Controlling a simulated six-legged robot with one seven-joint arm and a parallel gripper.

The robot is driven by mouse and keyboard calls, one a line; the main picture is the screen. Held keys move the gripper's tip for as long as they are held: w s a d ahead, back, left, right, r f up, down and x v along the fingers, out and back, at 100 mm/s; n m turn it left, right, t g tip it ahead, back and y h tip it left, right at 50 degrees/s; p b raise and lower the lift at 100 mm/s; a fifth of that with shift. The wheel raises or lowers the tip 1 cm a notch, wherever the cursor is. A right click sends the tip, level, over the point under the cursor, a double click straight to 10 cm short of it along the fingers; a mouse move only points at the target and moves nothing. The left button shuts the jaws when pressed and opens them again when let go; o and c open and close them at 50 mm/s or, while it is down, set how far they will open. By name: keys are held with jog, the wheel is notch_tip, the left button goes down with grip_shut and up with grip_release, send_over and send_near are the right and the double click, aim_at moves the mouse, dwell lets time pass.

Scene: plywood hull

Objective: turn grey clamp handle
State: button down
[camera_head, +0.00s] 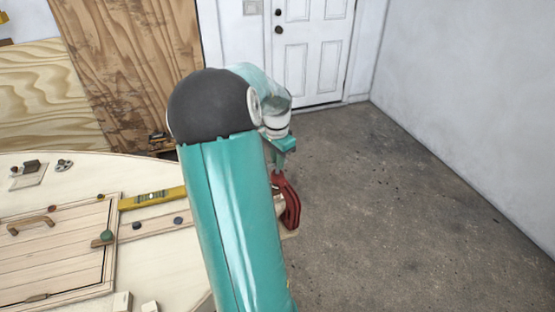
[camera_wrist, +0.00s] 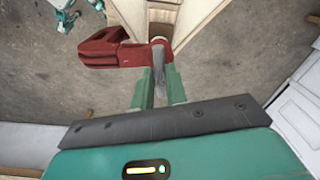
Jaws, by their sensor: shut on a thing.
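A red clamp (camera_wrist: 112,50) lies across the upper middle of the wrist view, its jaw end to the left. Its grey handle (camera_wrist: 158,56) is a bar pointing down between my two green fingers. My gripper (camera_wrist: 158,78) is shut on this handle from both sides. In the head view the red clamp (camera_head: 291,205) shows just right of my teal arm, at the edge of the round plywood hull (camera_head: 50,165). My gripper (camera_head: 281,158) is above it there; the arm hides much of the clamp, and the handle is not clear.
A yellow spirit level (camera_head: 150,197) and a wooden hatch (camera_head: 55,255) are on the hull, left of my arm. Plywood sheets (camera_head: 135,70) lean at the back. The concrete floor (camera_head: 400,220) to the right is clear, up to a white door (camera_head: 308,50).

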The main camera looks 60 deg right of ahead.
jog(key=n, duration=0.4)
jog(key=shift+s+f+n, duration=0.15)
jog(key=shift+n, duration=0.15)
jog(key=n, duration=0.4)
jog(key=shift+a+n, duration=0.1)
jog(key=shift+n, duration=0.2)
jog(key=n, duration=0.4)
jog(key=shift+t, duration=0.3)
jog(key=shift+f+n, duration=0.1)
jog(key=shift+n, duration=2.3)
jog(key=c, duration=1.3)
grip_release()
jog(key=shift+c, duration=0.2)
jog(key=shift+r, duration=0.2)
